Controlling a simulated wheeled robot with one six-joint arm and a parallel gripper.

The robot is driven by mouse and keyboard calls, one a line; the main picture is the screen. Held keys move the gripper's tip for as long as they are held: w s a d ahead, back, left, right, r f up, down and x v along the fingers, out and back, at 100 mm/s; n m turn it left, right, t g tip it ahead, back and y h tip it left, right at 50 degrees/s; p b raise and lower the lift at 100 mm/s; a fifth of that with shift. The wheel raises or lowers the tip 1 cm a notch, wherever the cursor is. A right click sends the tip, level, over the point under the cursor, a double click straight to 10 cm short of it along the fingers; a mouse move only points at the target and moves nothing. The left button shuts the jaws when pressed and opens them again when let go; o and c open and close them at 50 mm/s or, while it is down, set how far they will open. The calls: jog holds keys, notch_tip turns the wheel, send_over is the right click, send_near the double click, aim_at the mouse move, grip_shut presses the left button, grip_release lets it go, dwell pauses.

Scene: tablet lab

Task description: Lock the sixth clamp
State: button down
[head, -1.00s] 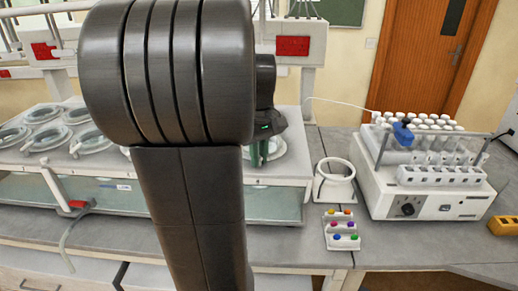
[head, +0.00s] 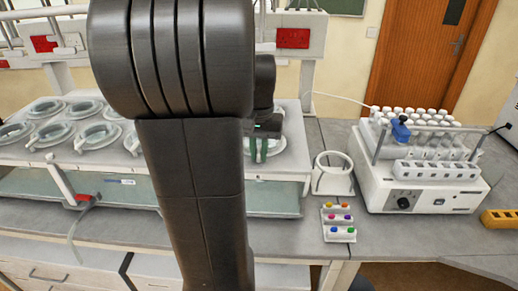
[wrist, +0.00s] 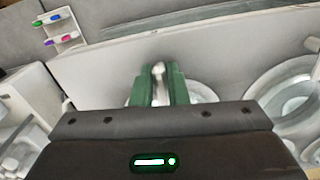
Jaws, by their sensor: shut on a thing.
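My gripper (wrist: 158,88) has green fingers that are shut on a small pale clamp lever (wrist: 158,72). The lever stands up between the fingertips over a white round lid (wrist: 203,92) at the front edge of the water bath. In the head view my gripper (head: 261,150) is low over the bath's right end, beside the rightmost visible lid (head: 279,145). My arm hides part of the bath and several lids there. I cannot tell from the frames whether the clamp is locked.
More round lids (head: 48,107) with clamps cover the white bath top to the left. A white ring holder (head: 333,173) and a small rack of coloured caps (head: 339,222) stand right of the bath. Further right is a white machine with tubes (head: 425,185). Grey bench shows between them.

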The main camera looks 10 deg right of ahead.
aim_at(259, 152)
jog(key=shift+m, duration=0.3)
jog(key=c, duration=1.7)
grip_release()
jog(key=shift+r, duration=0.1)
notch_tip(259, 152, up, 14)
jog(key=shift+f, duration=0.2)
notch_tip(259, 152, down, 14)
jog(key=shift+r, duration=0.1)
